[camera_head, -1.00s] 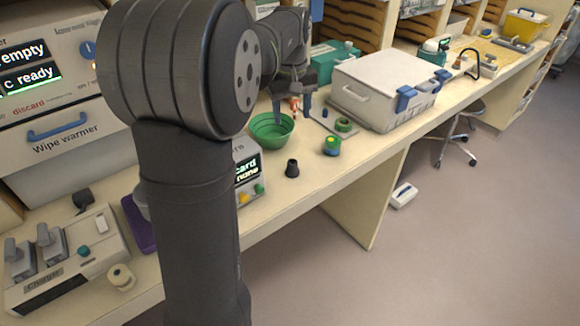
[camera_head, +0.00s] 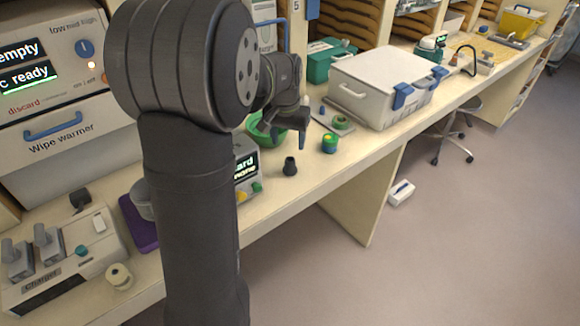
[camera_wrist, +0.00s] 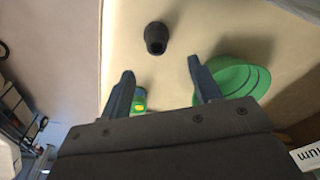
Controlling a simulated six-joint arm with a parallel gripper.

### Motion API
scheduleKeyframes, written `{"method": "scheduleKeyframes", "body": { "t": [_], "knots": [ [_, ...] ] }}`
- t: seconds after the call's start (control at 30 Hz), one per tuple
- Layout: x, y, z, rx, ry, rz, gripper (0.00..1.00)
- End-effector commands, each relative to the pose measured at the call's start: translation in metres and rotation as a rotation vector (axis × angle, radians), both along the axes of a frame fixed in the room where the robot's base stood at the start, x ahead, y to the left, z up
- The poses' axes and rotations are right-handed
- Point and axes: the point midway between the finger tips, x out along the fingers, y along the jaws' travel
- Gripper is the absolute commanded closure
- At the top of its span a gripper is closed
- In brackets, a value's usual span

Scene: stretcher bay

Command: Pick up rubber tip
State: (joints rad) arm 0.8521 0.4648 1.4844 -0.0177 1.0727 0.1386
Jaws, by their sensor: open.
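The rubber tip (camera_head: 290,166) is a small black tapered piece standing on the bench near its front edge. In the wrist view the rubber tip (camera_wrist: 156,38) lies beyond my fingertips, roughly between their lines, with nothing touching it. My gripper (camera_head: 289,138) is above the bench, behind the tip in the head view. In the wrist view my gripper (camera_wrist: 160,82) has its two fingers spread wide apart with nothing between them.
A green bowl (camera_head: 258,131) is partly hidden behind my gripper; it is beside one finger in the wrist view (camera_wrist: 238,76). A white lidded box (camera_head: 375,80) stands behind. A display unit (camera_head: 246,170) is to the left.

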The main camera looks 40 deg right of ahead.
Motion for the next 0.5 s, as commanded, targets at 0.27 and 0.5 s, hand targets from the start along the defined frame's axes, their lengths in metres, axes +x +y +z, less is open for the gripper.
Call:
{"method": "scheduleKeyframes", "body": {
  "t": [0.27,0.5],
  "knots": [
    [0.002,-0.003,-0.03,0.001,0.001,0.001,0.42],
    [-0.003,-0.004,-0.06,0.003,0.003,0.0,0.42]
  ]
}}
